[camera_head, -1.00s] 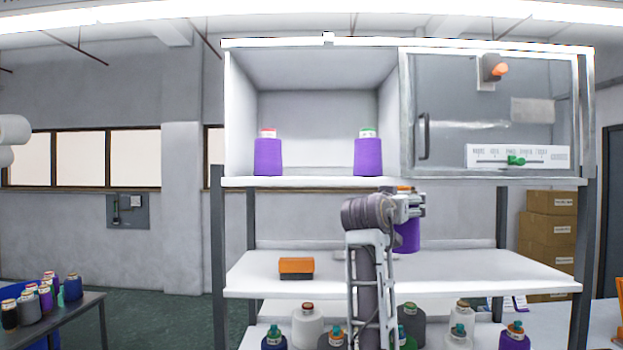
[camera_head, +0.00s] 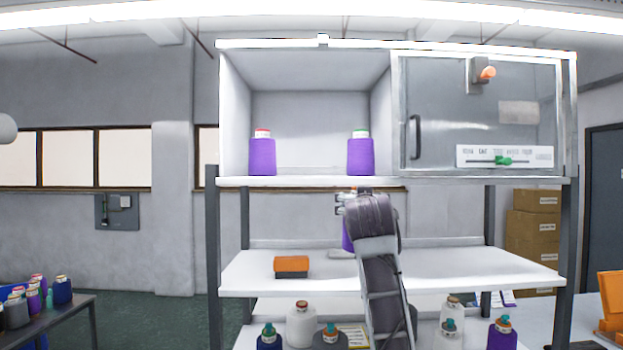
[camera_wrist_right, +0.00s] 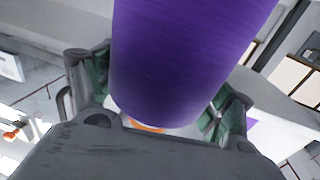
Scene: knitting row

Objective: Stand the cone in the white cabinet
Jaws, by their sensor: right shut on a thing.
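My right gripper (camera_head: 350,203) is shut on a purple cone (camera_head: 347,238), just below the cabinet's shelf edge. My wrist hides most of this cone in the head view. In the right wrist view the held cone (camera_wrist_right: 190,55) sits between the fingers (camera_wrist_right: 160,105), with an orange rim at its near end. The white cabinet (camera_head: 305,70) has an open left compartment. Inside stand a purple cone with a red top (camera_head: 262,155) at left and one with a green top (camera_head: 360,155) at right. My left gripper is out of view.
A clear door (camera_head: 455,110) with a dark handle closes the cabinet's right side. An orange-and-dark box (camera_head: 291,266) lies on the white shelf (camera_head: 480,268) below. Several cones stand lower down, and others on a table at left. Room is clear between the two cabinet cones.

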